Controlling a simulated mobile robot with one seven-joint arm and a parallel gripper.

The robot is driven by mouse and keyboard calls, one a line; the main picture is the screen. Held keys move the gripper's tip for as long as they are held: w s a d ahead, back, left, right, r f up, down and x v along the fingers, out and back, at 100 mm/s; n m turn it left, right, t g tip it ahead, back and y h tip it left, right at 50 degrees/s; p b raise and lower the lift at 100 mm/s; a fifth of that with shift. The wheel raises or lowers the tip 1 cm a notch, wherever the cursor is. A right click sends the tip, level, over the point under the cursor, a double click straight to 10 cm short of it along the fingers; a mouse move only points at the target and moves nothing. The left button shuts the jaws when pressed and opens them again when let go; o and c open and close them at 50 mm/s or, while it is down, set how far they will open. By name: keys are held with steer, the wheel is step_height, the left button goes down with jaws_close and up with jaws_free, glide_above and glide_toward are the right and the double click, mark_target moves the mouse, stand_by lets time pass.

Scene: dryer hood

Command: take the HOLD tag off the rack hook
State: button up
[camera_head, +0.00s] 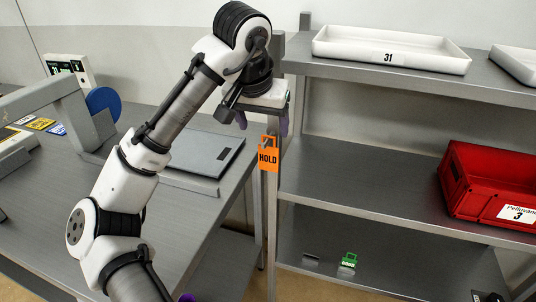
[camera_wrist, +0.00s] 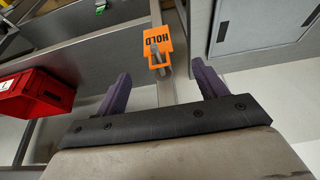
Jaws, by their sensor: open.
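The orange HOLD tag (camera_head: 268,158) hangs on the front upright of the metal rack, below my gripper in the head view. In the wrist view the tag (camera_wrist: 158,47) shows ahead of the fingers, with its lettering upside down and a grey rack hook (camera_wrist: 167,70) at its opening. My gripper (camera_head: 263,118) is open and empty, with its purple fingers apart, above the tag and apart from it. In the wrist view the fingers (camera_wrist: 158,85) stand on either side of the line to the tag. The hook is too small to make out clearly in the head view.
The rack's shelves (camera_head: 350,180) lie to the right, with a white tray (camera_head: 390,50) marked 31 on top and a red crate (camera_head: 490,185) on the middle shelf. A green item (camera_head: 348,260) lies low down. The metal table (camera_head: 60,195) stands at left, bearing a grey flat plate (camera_head: 195,155).

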mark_target(267, 140)
steer(key=shift+p+x, duration=0.6)
steer(key=shift+x, duration=3.65)
steer(key=shift+d, duration=0.1)
steer(key=shift+c, duration=0.4)
steer(key=c, duration=1)
